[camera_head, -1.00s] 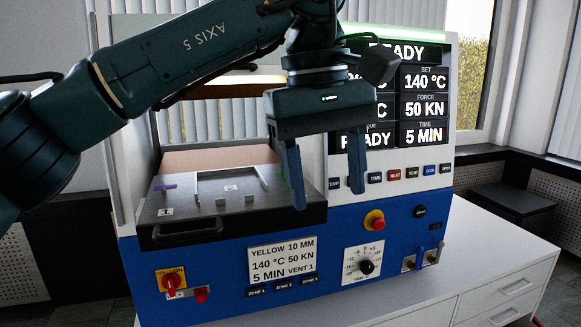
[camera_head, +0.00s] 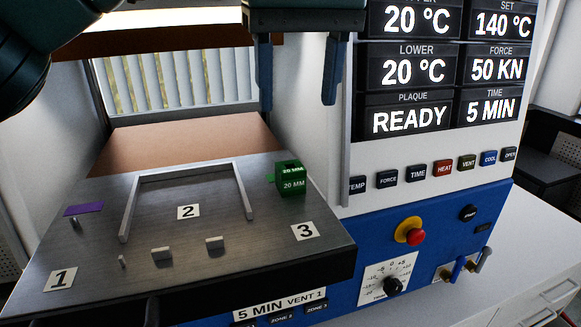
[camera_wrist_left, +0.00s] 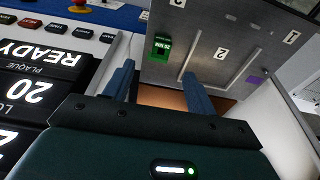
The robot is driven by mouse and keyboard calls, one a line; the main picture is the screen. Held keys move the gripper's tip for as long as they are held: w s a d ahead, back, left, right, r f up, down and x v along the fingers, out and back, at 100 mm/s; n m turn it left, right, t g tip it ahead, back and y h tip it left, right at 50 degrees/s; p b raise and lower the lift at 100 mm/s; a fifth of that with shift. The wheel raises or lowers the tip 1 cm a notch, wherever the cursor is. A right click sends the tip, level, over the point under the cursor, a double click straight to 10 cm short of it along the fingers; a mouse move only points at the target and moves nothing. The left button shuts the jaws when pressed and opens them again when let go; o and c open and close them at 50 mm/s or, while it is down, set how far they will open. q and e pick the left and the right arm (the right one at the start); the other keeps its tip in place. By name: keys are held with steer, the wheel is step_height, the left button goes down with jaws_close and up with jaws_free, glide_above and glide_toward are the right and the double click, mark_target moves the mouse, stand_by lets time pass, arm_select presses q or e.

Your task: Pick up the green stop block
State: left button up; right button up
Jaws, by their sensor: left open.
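The green stop block (camera_head: 291,179), marked 20 MM, stands on the grey metal plate (camera_head: 190,265) near its right edge, behind the label 3. It also shows in the left wrist view (camera_wrist_left: 161,46), beyond the fingertips. My left gripper (camera_head: 297,100) is open and empty. It hangs in front of the press, above the block, with its two fingers pointing down and apart from it. In the left wrist view the left gripper (camera_wrist_left: 158,75) has its fingers spread. My right gripper is not in view.
A U-shaped metal frame (camera_head: 186,172) lies mid-plate by label 2. A purple tab (camera_head: 83,209) sits at the plate's left. Small metal stops (camera_head: 161,253) stand near the front. The press's display panel (camera_head: 411,122) and side wall rise close to the block's right.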

arm_select(q)
glide_above(290, 167)
steer(key=s, duration=0.2)
steer(key=f, duration=0.6)
steer(key=shift+d+f, duration=0.15)
steer(key=shift+d, duration=0.2)
steer(key=f, duration=0.2)
steer(key=w+f, duration=0.1)
steer(key=f, duration=0.1)
steer(key=shift+w+a, duration=0.1)
steer(key=shift+a, duration=0.25)
steer(key=shift+f, duration=0.6)
steer(key=shift+c, duration=0.5)
steer(key=c, duration=1)
